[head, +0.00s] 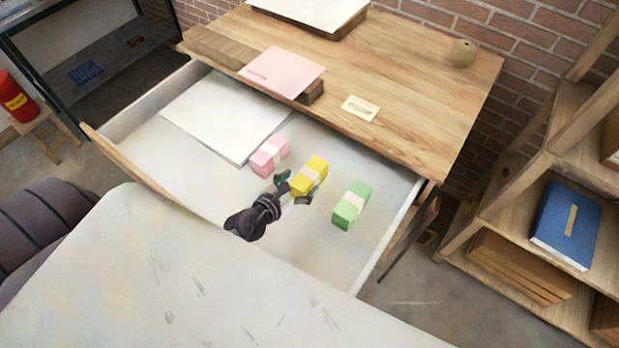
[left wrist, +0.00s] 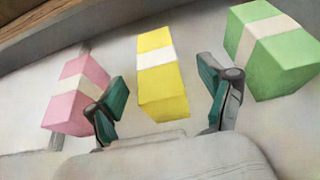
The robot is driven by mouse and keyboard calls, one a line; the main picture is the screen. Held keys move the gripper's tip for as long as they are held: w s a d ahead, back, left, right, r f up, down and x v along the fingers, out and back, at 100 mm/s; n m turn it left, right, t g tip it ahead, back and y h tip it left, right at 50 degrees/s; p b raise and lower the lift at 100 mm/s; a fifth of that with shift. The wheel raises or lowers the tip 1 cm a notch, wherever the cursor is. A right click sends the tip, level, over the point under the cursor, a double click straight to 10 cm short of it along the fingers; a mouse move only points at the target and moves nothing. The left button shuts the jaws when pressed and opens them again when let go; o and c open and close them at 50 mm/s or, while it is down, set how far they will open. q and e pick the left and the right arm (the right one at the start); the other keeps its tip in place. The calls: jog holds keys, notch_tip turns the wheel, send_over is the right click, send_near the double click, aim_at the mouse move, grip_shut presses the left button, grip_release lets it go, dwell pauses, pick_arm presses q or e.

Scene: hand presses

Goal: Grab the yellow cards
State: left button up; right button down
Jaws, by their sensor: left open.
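The yellow cards (head: 309,176) are a stack with a pale band around it, lying in the open drawer between a pink and a green stack. My left gripper (head: 292,188) is over the drawer at the near end of the yellow cards, its fingers apart. In the left wrist view the yellow cards (left wrist: 161,75) stand between and beyond the two open green-tipped fingers (left wrist: 163,108). I cannot tell whether either finger touches them. My right gripper is not in view.
The pink stack (head: 264,158) lies left of the yellow cards and the green stack (head: 351,208) right. White paper (head: 215,110) covers the drawer's back left. The wooden desktop (head: 420,95) is above the drawer's back. A bookshelf (head: 500,215) stands at right.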

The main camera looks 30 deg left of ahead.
aim_at(309, 173)
pick_arm(q)
jog(key=shift+w, duration=0.85)
jog(key=x, duration=0.2)
jog(key=shift+w+f, duration=0.15)
jog(key=shift+w, duration=0.2)
jog(key=shift+w+f, duration=0.2)
jog(key=shift+w, duration=0.25)
jog(key=shift+s+r, duration=0.1)
jog(key=shift+d, duration=0.1)
jog(key=shift+c, duration=1.1)
jog(key=c, duration=1.1)
jog(key=shift+c, duration=0.9)
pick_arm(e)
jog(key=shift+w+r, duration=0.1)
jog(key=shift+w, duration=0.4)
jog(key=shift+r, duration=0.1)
